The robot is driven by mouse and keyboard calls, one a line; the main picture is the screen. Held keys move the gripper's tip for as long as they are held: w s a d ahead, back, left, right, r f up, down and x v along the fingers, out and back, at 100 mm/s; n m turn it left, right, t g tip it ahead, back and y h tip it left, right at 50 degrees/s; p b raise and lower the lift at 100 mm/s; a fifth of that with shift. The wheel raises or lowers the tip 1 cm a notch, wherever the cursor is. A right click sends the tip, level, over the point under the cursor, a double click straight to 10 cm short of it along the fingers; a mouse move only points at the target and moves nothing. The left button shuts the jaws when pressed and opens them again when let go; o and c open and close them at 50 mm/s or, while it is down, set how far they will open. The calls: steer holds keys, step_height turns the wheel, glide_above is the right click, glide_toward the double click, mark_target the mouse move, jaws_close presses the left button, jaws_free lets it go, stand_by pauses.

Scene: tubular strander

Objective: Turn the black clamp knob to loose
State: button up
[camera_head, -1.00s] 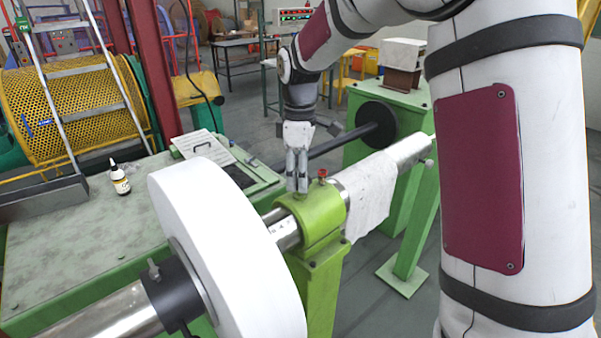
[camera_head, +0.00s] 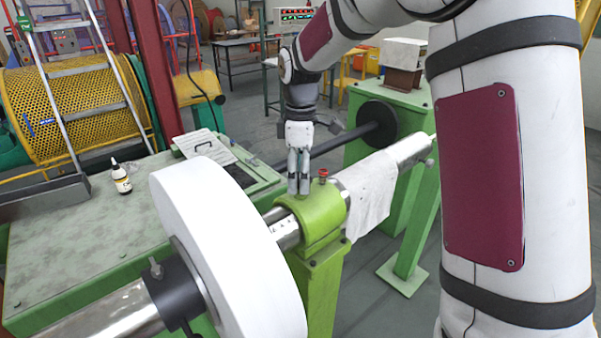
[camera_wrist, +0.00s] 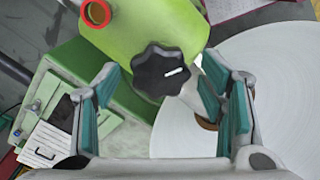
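The black clamp knob (camera_wrist: 158,72) is lobed and has a short white mark pointing right and slightly up in the wrist view. It sits on the green bearing housing (camera_wrist: 150,25), which also shows in the head view (camera_head: 322,217). My gripper (camera_wrist: 160,84) is open, one teal-padded finger on each side of the knob. Gaps show between the pads and the knob, so I see no grip on it. In the head view my gripper (camera_head: 298,190) points down at the top of the housing, and the knob is hidden there.
A small red-topped fitting (camera_head: 323,176) stands on the housing right beside my fingers. A large white disc (camera_head: 215,240) is on the shaft at the near left. A white cloth (camera_head: 370,195) hangs over the shaft to the right. A bottle (camera_head: 121,178) stands on the green table.

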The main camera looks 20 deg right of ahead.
step_height(320, 180, up, 12)
stand_by(0.6)
stand_by(0.4)
steer(key=s+r+m+t+b, duration=0.1)
steer(key=s+r+m, duration=0.15)
steer(key=s, duration=0.45)
steer(key=s+r+m+t, duration=0.1)
steer(key=s+m+t, duration=0.1)
steer(key=s+m, duration=0.3)
steer(key=s+f+m+t+b, duration=0.1)
steer(key=s+f+m, duration=0.4)
steer(key=s, duration=0.8)
steer(key=shift+s+f+m+t, duration=0.3)
steer(key=shift+f+m+t, duration=0.05)
steer(key=shift+f+t, duration=0.4)
